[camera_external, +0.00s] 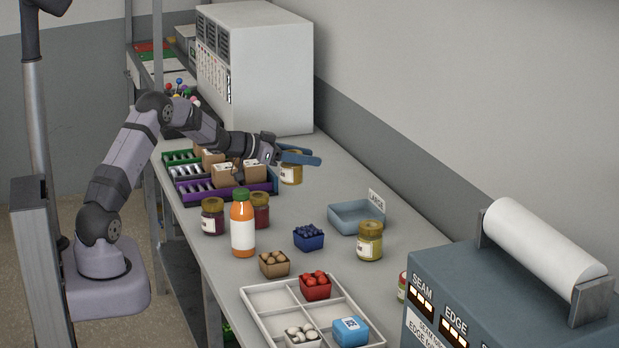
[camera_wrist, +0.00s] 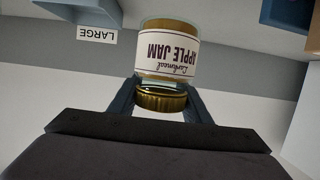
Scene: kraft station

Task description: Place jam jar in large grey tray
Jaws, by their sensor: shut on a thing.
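My gripper (camera_external: 300,158) reaches over the far part of the table and is shut on a jam jar (camera_external: 291,173) with a gold lid. In the wrist view my gripper (camera_wrist: 160,98) has one finger on each side of the lid; the jar (camera_wrist: 167,50) reads "APPLE JAM" and appears upside down in that picture. I cannot tell whether its base touches the table. The large grey tray (camera_external: 345,221), blue-grey with a "LARGE" sign (camera_external: 376,201), lies to the right and nearer the camera. It looks empty. Part of the tray (camera_wrist: 95,10) shows at the wrist view's top left.
Another amber jar (camera_external: 370,243) stands just in front of the tray. Dark red jars (camera_external: 212,218), an orange bottle (camera_external: 243,235) and a blueberry punnet (camera_external: 308,240) stand nearby. Purple and green racks with boxes (camera_external: 222,173) are left of my gripper. Bare table lies between jar and tray.

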